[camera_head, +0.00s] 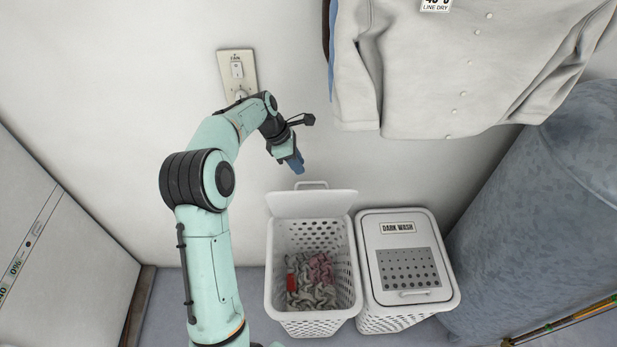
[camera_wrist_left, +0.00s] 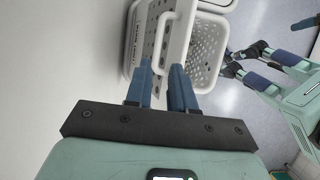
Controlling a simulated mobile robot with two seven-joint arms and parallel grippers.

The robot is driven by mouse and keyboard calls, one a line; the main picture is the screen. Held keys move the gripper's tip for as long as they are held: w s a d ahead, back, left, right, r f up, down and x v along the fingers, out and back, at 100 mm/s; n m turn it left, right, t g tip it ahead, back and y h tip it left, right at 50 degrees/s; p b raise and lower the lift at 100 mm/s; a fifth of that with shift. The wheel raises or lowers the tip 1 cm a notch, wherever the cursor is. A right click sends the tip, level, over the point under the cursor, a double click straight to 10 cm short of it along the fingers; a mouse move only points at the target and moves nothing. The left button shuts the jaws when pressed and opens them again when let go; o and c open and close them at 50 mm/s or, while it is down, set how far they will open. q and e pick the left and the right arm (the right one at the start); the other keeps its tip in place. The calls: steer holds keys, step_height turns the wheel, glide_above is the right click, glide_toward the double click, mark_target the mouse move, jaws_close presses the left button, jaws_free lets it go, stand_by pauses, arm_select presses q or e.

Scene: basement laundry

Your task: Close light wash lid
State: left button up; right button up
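The light wash lid (camera_head: 312,204) is a white panel with a loop handle on its far edge. It stands open behind the white perforated basket (camera_head: 271,290), by the wall. Grey and pink laundry (camera_head: 312,280) and a red item lie in the open basket. My left gripper (camera_head: 297,168) hangs just above and left of the lid's handle. In the left wrist view, its two blue fingers (camera_wrist_left: 162,68) are apart with nothing held between them, and the lid's handle (camera_wrist_left: 163,38) shows just beyond the tips.
A second basket with a shut lid labelled DARK WASH (camera_head: 400,250) stands close at the right. A pale shirt (camera_head: 450,80) hangs above. A grey-blue tank (camera_head: 550,215) is at the right, and a wall switch (camera_head: 237,72) is behind my left arm.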

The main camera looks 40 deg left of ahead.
arm_select(q)
steer(key=x, duration=0.7)
steer(key=shift+w+d+f, duration=0.1)
steer(key=shift+w+f, duration=0.15)
steer(key=shift+f, duration=0.05)
jaws_close()
